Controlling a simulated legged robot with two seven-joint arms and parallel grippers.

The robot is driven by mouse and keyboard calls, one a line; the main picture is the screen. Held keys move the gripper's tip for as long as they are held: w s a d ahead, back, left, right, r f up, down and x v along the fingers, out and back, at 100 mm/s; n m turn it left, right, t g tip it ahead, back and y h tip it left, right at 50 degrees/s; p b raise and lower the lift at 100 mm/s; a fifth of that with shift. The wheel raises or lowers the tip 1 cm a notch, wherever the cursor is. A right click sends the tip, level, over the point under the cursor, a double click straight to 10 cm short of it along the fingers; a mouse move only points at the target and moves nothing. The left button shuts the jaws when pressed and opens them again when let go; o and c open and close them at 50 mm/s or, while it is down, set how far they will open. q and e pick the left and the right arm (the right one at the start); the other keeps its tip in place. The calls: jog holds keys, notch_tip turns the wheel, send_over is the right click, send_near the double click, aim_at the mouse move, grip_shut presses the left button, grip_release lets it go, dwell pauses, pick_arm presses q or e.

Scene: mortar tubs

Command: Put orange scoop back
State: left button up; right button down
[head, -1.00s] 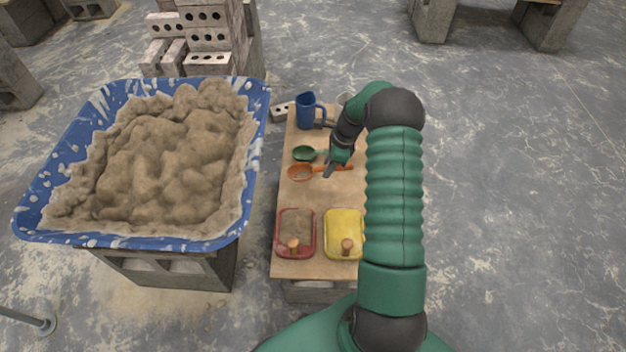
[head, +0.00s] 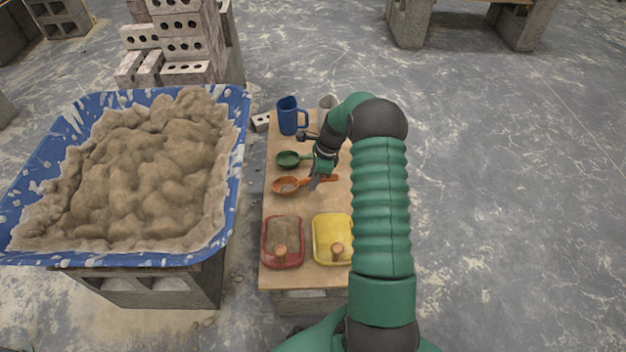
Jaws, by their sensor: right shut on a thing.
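The orange scoop (head: 286,185) is at the middle of the wooden board (head: 296,206), its bowl to the left and its handle to the right. My right gripper (head: 313,182) is shut on the scoop's handle. Whether the scoop touches the board or hangs just above it, I cannot tell. A green scoop (head: 288,159) lies just behind it, its handle partly hidden by my gripper and arm. My left gripper is not in view.
A red tub (head: 268,250) and a yellow tub (head: 333,226) stand at the board's front. A large blue tub (head: 236,130) of mortar is close on the left. Open floor lies right.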

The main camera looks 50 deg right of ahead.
jog(key=shift+f, duration=0.1)
dwell(0.4)
jog(key=c, duration=1.2)
grip_release()
jog(key=shift+o, duration=0.2)
jog(key=shift+f, duration=0.1)
